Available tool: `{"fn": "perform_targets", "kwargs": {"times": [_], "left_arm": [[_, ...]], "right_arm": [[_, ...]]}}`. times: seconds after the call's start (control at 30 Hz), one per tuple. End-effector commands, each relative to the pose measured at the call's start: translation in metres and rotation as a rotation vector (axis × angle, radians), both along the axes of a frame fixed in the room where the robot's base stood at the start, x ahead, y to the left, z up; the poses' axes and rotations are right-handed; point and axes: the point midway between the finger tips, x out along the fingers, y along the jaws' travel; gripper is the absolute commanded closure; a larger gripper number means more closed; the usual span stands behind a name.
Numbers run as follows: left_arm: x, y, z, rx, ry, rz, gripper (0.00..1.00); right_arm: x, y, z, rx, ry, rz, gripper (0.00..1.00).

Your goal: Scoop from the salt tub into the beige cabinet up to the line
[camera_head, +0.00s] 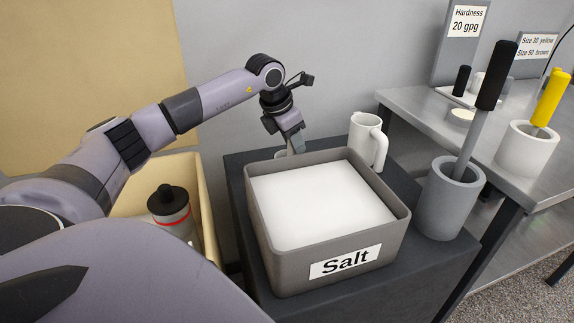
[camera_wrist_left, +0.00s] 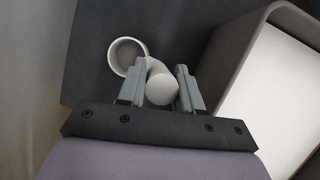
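The grey salt tub (camera_head: 290,272), labelled "Salt", stands on a dark stand, filled with white salt (camera_head: 320,205). My left gripper (camera_head: 296,146) points down behind the tub's back rim. In the left wrist view, its fingers (camera_wrist_left: 161,80) are apart, on either side of the upright, round-ended handle (camera_wrist_left: 160,89) of a pale scoop. The scoop's round cup (camera_wrist_left: 126,55) is beside the handle and looks empty. Whether the fingers touch the handle is unclear. The beige cabinet (camera_head: 208,205) is open-topped at left, partly hidden by my arm. Inside it stands a grey cylinder (camera_head: 172,210) with black cap and red band.
A metal table (camera_head: 405,105) holds a white canister (camera_head: 525,150) with a yellow-handled tool and signs, one reading "Hardness 20 gpg".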

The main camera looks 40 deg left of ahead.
Motion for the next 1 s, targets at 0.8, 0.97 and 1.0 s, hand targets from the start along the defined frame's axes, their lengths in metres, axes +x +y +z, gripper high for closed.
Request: {"fn": "perform_targets", "kwargs": {"times": [0.8, 0.97, 1.0], "left_arm": [[0.001, -0.001, 0.065, -0.002, -0.010, 0.000, 1.00], [0.001, -0.001, 0.111, -0.002, -0.009, -0.001, 1.00], [0.001, -0.001, 0.122, -0.002, -0.009, -0.002, 1.00]], "right_arm": [[0.001, 0.000, 0.006, 0.004, -0.002, -0.007, 0.57], [0.001, -0.001, 0.010, 0.000, -0.007, -0.007, 0.57], [0.001, -0.001, 0.011, 0.000, -0.007, -0.008, 0.57]]}}
